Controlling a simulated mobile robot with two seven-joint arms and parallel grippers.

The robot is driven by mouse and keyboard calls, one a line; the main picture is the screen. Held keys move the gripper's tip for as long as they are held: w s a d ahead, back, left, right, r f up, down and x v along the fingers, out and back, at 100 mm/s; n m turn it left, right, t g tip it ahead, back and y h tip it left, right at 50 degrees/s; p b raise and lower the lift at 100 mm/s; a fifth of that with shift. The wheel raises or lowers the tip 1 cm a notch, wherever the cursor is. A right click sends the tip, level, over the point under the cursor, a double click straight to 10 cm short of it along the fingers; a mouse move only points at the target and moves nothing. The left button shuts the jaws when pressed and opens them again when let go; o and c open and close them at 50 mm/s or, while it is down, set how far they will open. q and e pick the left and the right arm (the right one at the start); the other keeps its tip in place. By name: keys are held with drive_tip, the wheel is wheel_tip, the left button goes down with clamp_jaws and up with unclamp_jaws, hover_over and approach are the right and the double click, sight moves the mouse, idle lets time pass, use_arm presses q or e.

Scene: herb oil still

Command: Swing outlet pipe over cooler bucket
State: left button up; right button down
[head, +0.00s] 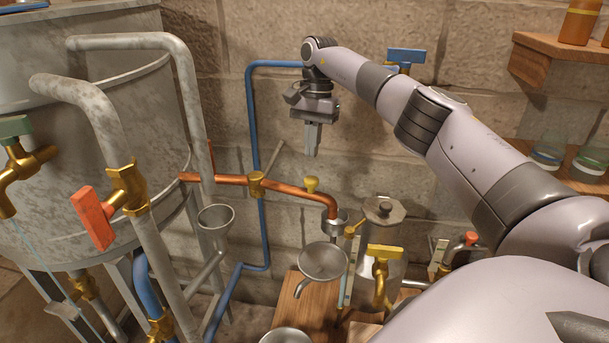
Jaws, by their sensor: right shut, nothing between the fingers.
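A copper outlet pipe (295,190) runs from the tank's side to the right through a brass joint (256,184). My left gripper is out of view.
A large grey tank (90,120) with thick grey pipes (190,90) fills the left. A blue pipe (252,110) runs along the stone wall. Metal funnels (323,262) and a brass tap (381,262) crowd the front. A wooden shelf (550,60) is at right.

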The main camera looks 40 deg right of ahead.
sight(294, 191)
drive_tip(key=s+a+f, duration=0.1)
drive_tip(key=a+f, duration=0.2)
drive_tip(key=f, duration=0.2)
drive_tip(key=shift+s+a+p, duration=0.35)
drive_tip(key=shift+p, duration=0.05)
drive_tip(key=shift+a, duration=0.1)
